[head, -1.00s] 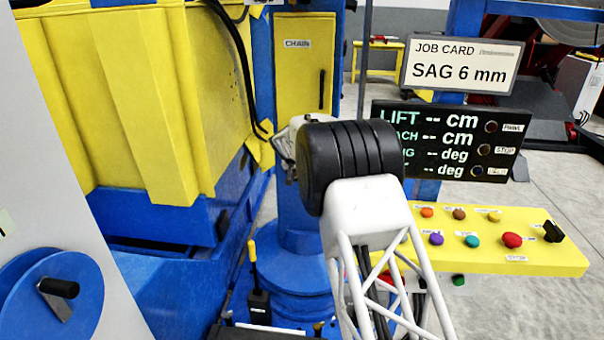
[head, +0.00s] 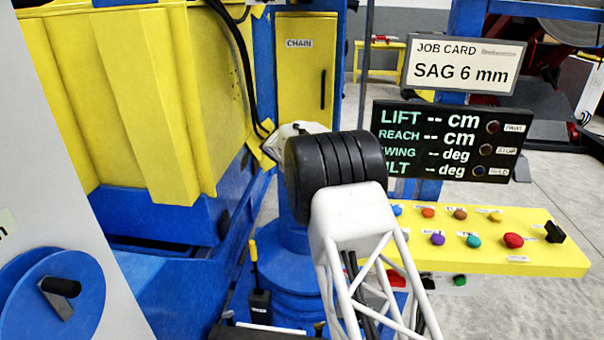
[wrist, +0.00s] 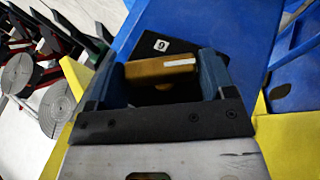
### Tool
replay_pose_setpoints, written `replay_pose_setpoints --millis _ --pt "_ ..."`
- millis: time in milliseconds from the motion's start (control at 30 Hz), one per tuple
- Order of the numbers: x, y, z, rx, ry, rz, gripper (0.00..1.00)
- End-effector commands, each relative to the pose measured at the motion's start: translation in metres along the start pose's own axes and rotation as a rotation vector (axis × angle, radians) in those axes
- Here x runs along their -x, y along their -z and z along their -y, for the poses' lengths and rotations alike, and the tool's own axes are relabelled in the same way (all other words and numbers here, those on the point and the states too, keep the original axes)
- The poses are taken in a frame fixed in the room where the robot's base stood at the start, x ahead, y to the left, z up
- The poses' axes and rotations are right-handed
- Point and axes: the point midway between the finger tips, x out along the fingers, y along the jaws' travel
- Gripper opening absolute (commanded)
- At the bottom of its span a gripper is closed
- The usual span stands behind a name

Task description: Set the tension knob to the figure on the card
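The job card (head: 463,64) reads "SAG 6 mm" at the upper right of the head view. In the wrist view, a gold bar-shaped piece (wrist: 160,68) with a white mark lies across the gap between my fingers; it looks like the tension knob. Beside it, a black plate (wrist: 148,46) carries a white label with a "9"; other figures are hidden or out of view. My gripper (wrist: 165,73) has its two blue fingers wide apart, one at each end of the gold piece. I cannot tell whether they touch it. The head view hides the fingers behind my arm.
A yellow panel (head: 480,258) with coloured buttons stands at the right, below a black display (head: 452,140). A yellow door (head: 303,110) labelled CHAIN is at the back. A blue disc (head: 85,290) with a black handle is at lower left. Black cables hang near the yellow bin (head: 130,110).

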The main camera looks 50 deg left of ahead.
Motion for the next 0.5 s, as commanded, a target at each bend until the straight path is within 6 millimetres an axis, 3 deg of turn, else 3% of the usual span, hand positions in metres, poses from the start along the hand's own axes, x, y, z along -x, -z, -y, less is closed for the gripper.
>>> replay_pose_setpoints --millis 133,500 --pt "-0.0001 0.0 0.0 0.0 0.0 0.0 0.96" --pt "0.0037 0.0006 -0.0002 -0.001 0.001 -0.002 0.96"
